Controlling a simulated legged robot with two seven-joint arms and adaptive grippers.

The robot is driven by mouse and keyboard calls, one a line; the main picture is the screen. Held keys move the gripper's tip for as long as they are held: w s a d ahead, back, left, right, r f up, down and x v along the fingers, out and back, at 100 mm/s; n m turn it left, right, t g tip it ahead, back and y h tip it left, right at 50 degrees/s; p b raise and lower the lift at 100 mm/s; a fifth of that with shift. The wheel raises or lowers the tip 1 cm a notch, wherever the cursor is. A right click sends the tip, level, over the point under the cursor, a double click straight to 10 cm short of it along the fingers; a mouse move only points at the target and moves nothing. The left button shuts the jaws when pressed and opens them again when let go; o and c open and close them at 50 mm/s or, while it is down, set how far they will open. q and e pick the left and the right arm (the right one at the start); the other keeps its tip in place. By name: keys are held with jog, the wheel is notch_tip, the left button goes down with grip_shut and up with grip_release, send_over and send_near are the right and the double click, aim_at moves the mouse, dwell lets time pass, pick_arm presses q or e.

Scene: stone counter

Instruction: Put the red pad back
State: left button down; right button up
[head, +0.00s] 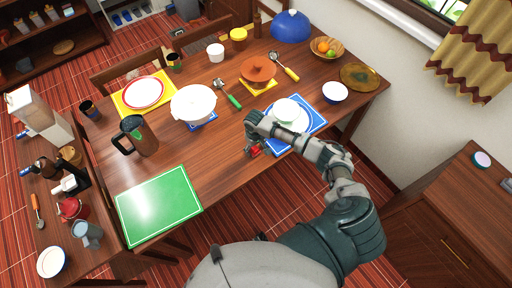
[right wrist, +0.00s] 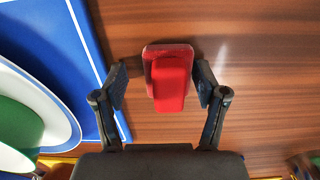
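The red pad (right wrist: 170,80) lies on the wooden table between the two fingers of my right gripper (right wrist: 161,84) in the right wrist view. The fingers are open, with a gap to the pad on the left and very little gap on the right. In the head view a small red part of the pad (head: 255,151) shows beside my right gripper (head: 258,138), which hides the rest. The blue placemat (head: 312,112) with a plate and bowl is just beside them. My left gripper is not in view.
On the table (head: 215,155) stand a white pot (head: 193,102), a brown pot (head: 257,69), a dark jug (head: 141,136) and a green mat (head: 158,206). A green-handled ladle (head: 228,94) lies near the middle. Bare wood lies left of my right gripper.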

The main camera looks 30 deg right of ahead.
jog(key=shift+a+r, duration=0.15)
jog(key=shift+a, duration=0.2)
jog(key=shift+a+r, duration=0.1)
jog(key=shift+r, duration=0.3)
jog(key=r, duration=0.7)
jog(key=d+r+p, duration=0.1)
jog(key=r, duration=0.2)
jog(key=shift+r, duration=0.3)
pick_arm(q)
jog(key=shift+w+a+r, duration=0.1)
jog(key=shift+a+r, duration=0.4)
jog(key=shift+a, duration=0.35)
pick_arm(e)
jog(key=shift+a+r, duration=0.4)
jog(key=shift+r, duration=0.05)
jog(key=shift+d+f, duration=0.1)
